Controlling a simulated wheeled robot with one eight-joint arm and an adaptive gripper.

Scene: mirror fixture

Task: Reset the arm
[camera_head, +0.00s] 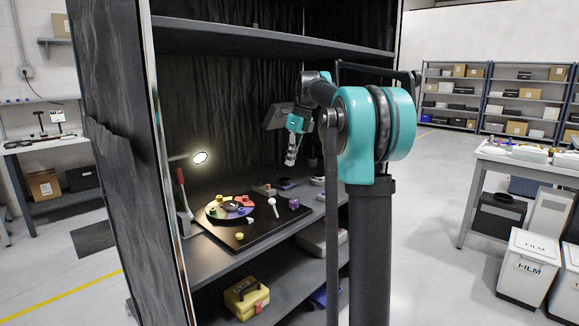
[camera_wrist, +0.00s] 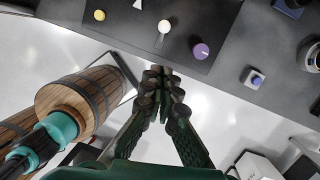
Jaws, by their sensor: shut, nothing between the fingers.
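My gripper (camera_head: 291,158) hangs at the end of my teal and dark arm, inside the open front of the dark shelf unit, above its middle shelf. Its fingers point down and hold nothing. In the wrist view the two dark fingers (camera_wrist: 162,80) meet at their tips, above the shelf's front edge and the floor. A black board (camera_head: 240,240) lies on the middle shelf below. It carries a colored round disc (camera_head: 214,213), a white spoon-like piece (camera_head: 273,206) and a purple knob (camera_head: 294,204). The purple knob also shows in the wrist view (camera_wrist: 201,51), apart from the fingers.
A lit lamp (camera_head: 200,158) stands at the shelf's left side. A yellow case (camera_head: 246,298) sits on the lower shelf. The upper shelf (camera_head: 270,40) is above my arm. A workbench (camera_head: 530,165) and white bins (camera_head: 528,262) stand at right. The floor between is clear.

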